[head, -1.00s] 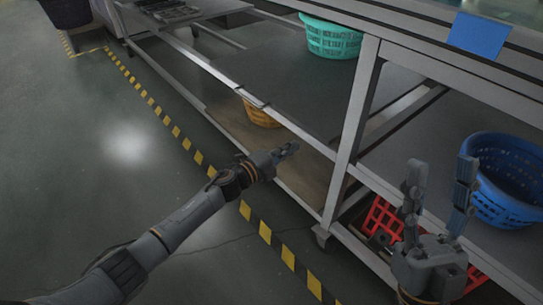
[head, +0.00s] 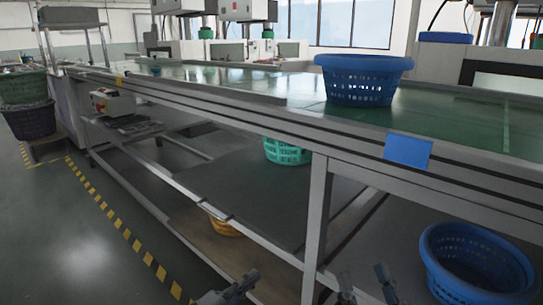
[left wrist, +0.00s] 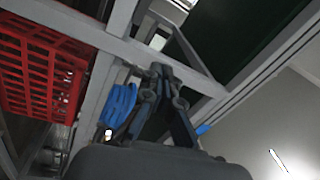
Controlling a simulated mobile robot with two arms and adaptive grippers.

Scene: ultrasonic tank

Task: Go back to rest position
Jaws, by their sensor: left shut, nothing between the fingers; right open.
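My left gripper (head: 238,286) shows at the bottom edge of the head view, low in front of the metal table frame. It is shut and empty. In the left wrist view its fingers (left wrist: 160,72) meet at the tips with nothing between them. My right gripper (head: 366,288) is at the bottom of the head view, right of the table leg. Its two fingers point up, apart, with nothing between them. The rest of both arms is below the picture.
A long metal table (head: 240,108) with a green top crosses the view. A blue basket (head: 362,82) stands on it; another blue basket (head: 470,262), a teal basket (head: 287,152) and a yellow basket (head: 225,226) are below. A red crate (left wrist: 40,65) shows in the left wrist view. Open floor lies left.

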